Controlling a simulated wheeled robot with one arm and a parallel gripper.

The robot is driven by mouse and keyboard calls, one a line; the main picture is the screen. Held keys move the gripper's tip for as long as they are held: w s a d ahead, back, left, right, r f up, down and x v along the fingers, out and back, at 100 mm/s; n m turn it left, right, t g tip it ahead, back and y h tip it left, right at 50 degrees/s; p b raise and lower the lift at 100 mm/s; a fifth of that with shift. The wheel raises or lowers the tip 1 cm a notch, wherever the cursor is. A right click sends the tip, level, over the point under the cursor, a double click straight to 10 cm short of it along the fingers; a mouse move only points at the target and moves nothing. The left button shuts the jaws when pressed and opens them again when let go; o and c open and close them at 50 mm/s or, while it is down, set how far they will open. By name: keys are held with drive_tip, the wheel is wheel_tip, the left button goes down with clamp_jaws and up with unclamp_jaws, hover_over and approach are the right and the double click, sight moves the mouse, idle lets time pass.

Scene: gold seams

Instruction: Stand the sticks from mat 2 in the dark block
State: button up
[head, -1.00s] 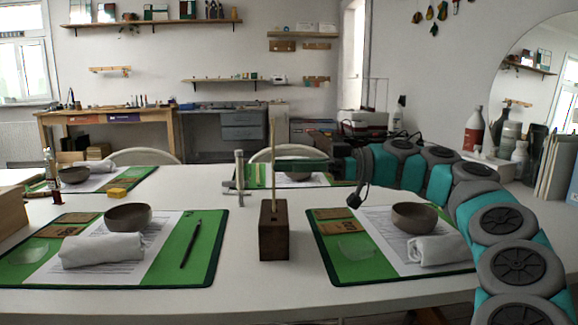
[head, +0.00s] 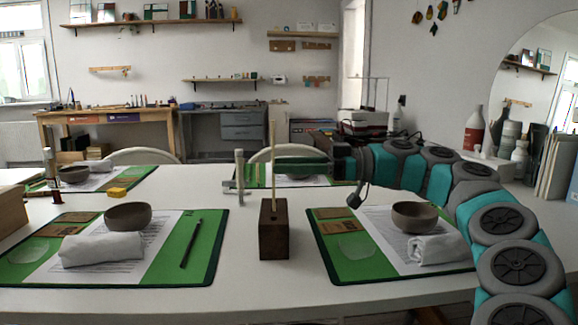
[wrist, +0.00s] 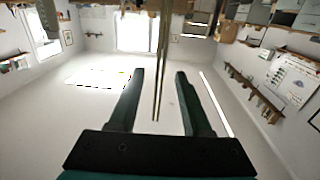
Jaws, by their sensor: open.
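The dark block (head: 273,235) stands on the table between the two front mats. Pale thin sticks (head: 273,150) stand upright from its top; I cannot tell exactly how many. My gripper (head: 280,166) reaches in from the right at the height of the sticks, above the block. In the wrist view, the sticks (wrist: 162,60) pass between the two spread fingers with gaps on both sides, so the gripper is open. No mat number is readable. The block is not clear in the wrist view.
The front left mat (head: 212,250) holds a bowl, a rolled cloth and a dark pen-like stick (head: 190,243). The front right mat (head: 340,270) holds a bowl (head: 414,217) and cloth. A grey upright post (head: 239,168) stands left of the gripper. Bare tabletop surrounds the block.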

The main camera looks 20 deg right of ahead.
drive_tip(key=shift+d, duration=0.15)
idle(0.3)
drive_tip(key=p+v, duration=0.4)
drive_tip(key=v, duration=0.4)
drive_tip(key=shift+d, duration=0.35)
idle(0.4)
drive_tip(key=shift+s, duration=0.15)
wheel_tip(320, 180, up, 6)
drive_tip(key=p, duration=0.6)
idle(0.4)
